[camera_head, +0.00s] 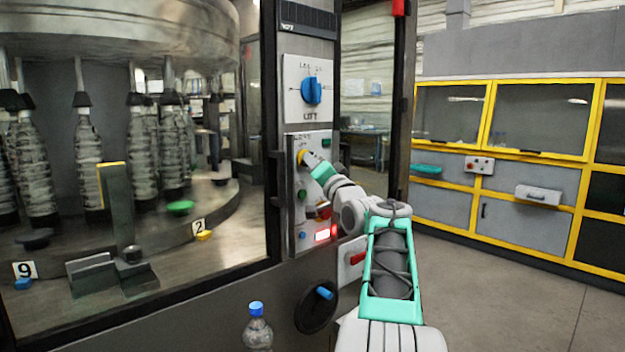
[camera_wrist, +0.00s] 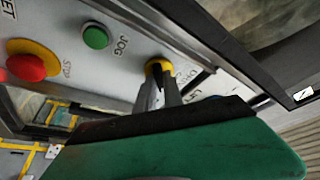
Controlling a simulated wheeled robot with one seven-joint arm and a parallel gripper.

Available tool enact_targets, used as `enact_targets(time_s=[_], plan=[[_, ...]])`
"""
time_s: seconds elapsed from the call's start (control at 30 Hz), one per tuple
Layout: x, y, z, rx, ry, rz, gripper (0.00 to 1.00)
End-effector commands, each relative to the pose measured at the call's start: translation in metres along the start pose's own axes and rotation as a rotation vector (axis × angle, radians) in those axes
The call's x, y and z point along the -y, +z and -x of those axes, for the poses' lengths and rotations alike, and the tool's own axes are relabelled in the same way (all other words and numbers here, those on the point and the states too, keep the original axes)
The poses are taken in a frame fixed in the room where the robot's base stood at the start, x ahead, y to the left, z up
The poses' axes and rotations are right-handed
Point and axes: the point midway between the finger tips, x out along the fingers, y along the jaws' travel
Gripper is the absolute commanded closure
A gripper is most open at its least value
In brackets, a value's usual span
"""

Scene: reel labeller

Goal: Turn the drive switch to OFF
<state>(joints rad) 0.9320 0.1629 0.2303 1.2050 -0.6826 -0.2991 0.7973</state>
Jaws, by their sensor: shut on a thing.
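The drive switch (camera_head: 301,157) is on the grey control panel right of the machine's window, below the blue lift switch. It has a yellow ring, which also shows in the wrist view (camera_wrist: 158,66). My gripper (camera_head: 312,160) reaches the panel from the right and is shut on the switch's knob. In the wrist view my gripper's fingers (camera_wrist: 160,88) run up to the yellow ring. They hide most of the knob, so I cannot tell which position it points to.
A green JOG button (camera_wrist: 95,37) and a red stop button on a yellow base (camera_wrist: 27,67) sit close by on the panel. The blue lift switch (camera_head: 312,92) is above. A bottle (camera_head: 257,328) stands in front. The floor to the right is clear.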

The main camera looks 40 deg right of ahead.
Motion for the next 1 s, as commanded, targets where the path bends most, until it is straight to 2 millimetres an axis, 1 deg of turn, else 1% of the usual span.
enact_targets(time_s=[0.03,0.07,0.6,0.8,1.0], plan=[[-0.0071,0.0049,0.0018,0.002,-0.014,0.037,1.0],[-0.0077,0.0045,0.0018,0.001,-0.024,0.063,1.0],[-0.0092,-0.0002,-0.0005,0.004,-0.21,0.512,1.0],[-0.0087,-0.0012,-0.001,0.004,-0.26,0.629,1.0],[-0.0091,-0.0017,-0.0009,0.004,-0.288,0.698,1.0]])
